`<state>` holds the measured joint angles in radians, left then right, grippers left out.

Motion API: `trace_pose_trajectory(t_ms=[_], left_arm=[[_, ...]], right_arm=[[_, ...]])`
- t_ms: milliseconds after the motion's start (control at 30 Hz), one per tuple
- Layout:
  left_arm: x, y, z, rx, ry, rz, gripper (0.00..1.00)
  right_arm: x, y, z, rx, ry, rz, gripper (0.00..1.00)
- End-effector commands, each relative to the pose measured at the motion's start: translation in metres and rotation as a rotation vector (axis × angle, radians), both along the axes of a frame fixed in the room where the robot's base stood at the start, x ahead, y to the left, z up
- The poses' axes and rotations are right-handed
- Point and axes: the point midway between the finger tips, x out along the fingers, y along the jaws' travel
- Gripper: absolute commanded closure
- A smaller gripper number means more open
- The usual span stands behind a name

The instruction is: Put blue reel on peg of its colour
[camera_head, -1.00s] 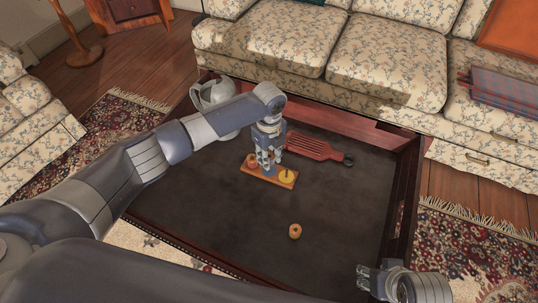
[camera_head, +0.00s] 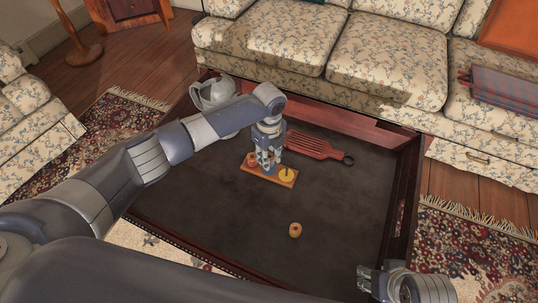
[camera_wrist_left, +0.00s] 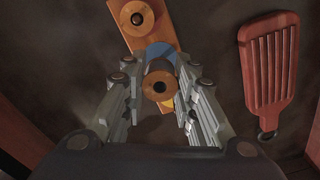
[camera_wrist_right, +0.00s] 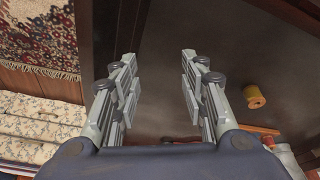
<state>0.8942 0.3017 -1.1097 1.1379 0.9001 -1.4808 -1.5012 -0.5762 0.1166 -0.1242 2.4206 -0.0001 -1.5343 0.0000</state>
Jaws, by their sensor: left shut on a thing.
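My left gripper (camera_head: 268,160) is over the middle of the wooden peg board (camera_head: 270,172), pointing down. In the left wrist view its fingers (camera_wrist_left: 159,95) are shut on the blue reel (camera_wrist_left: 159,86), whose wooden end with a dark hole faces the camera. A blue disc (camera_wrist_left: 156,52) shows on the board just behind the held reel. Whether the reel is around the peg or above it I cannot tell. The yellow disc with its peg (camera_head: 286,175) is at the board's right end. My right gripper (camera_wrist_right: 158,80) is open and empty, at the lower right (camera_head: 368,278).
Another reel (camera_wrist_left: 142,18) sits at the board's other end. A loose yellow reel (camera_head: 295,231) stands on the dark table (camera_head: 340,210). A red slatted board (camera_head: 312,146) lies behind the peg board, and a grey teapot (camera_head: 212,93) stands back left. The table has a raised rim.

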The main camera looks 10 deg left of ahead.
Motion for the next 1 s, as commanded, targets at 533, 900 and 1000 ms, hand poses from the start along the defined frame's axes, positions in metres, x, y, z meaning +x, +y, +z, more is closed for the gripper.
trace_pose_trajectory(t_ms=[533, 900, 1000], left_arm=[[0.000, 0.000, -0.010, -0.001, -0.001, -0.001, 0.90], [0.000, 0.000, -0.017, 0.000, 0.000, 0.000, 0.90], [0.000, 0.000, -0.019, 0.000, 0.000, 0.000, 0.90]], right_arm=[[-0.001, -0.001, 0.009, 0.000, -0.008, -0.002, 0.60], [-0.002, -0.003, 0.010, -0.006, -0.011, 0.001, 0.60], [-0.002, -0.003, 0.010, -0.007, -0.011, 0.001, 0.60]])
